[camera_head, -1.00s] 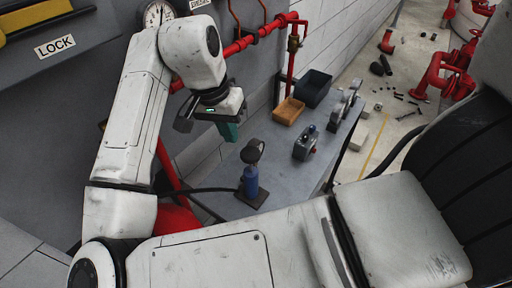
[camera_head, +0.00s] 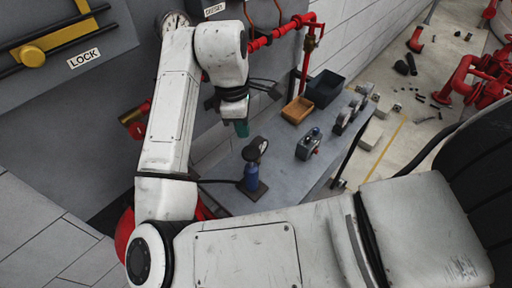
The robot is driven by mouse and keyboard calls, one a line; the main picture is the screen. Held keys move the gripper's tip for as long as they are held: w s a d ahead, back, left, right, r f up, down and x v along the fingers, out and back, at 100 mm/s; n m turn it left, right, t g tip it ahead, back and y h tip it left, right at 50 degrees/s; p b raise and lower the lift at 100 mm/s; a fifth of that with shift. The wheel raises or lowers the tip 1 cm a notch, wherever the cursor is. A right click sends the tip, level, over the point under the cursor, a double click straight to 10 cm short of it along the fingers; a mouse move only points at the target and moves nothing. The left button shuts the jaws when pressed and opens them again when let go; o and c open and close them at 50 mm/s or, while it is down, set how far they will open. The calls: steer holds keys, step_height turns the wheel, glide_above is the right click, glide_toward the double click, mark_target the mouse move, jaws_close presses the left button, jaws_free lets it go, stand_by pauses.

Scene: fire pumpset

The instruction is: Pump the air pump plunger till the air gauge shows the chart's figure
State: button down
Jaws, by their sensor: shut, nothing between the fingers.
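The air pump is a small blue cylinder (camera_head: 251,179) standing upright on a dark base plate on the grey bench. Its top is black, with a round dark part (camera_head: 262,144) at the upper right, perhaps its gauge seen at an angle; no reading can be made out. The plunger's height cannot be told. My gripper (camera_head: 241,129) has teal fingertips, shut and empty, and appears just above and left of the pump's top, apart from it in the picture. A round white dial (camera_head: 175,19) on the grey cabinet is partly hidden by my arm. No chart can be made out.
On the bench (camera_head: 285,165) stand a grey device with a blue knob (camera_head: 308,145), a brown tray (camera_head: 297,109), a black bin (camera_head: 325,88) and metal fittings (camera_head: 345,117). Red pipes run along the wall behind. A dark hose reaches the pump from the left.

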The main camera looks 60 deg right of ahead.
steer(key=shift+s+n, duration=0.15)
steer(key=shift+n, duration=1.05)
